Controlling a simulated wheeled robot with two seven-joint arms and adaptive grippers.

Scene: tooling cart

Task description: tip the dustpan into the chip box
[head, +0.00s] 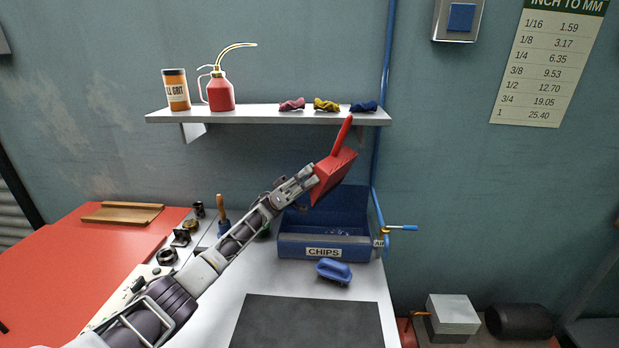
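The red dustpan (336,174) is held in the air above the chip box, tilted steeply with its handle pointing up. My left gripper (311,181) comes in from the lower left and is shut on the dustpan's near left side; its fingertips are partly hidden by the pan. The blue chip box (290,248), labelled CHIPS, stands open at the back of the grey bench below the pan. Some small pale bits show inside it. Whether chips lie in the pan cannot be told. My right gripper is not in view.
A blue rounded object (334,271) lies in front of the box. A shelf (250,116) with an oil can (221,94), a tin (176,90) and rags is above. Small tool parts stand left of my arm. A dark mat (307,322) covers the front bench.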

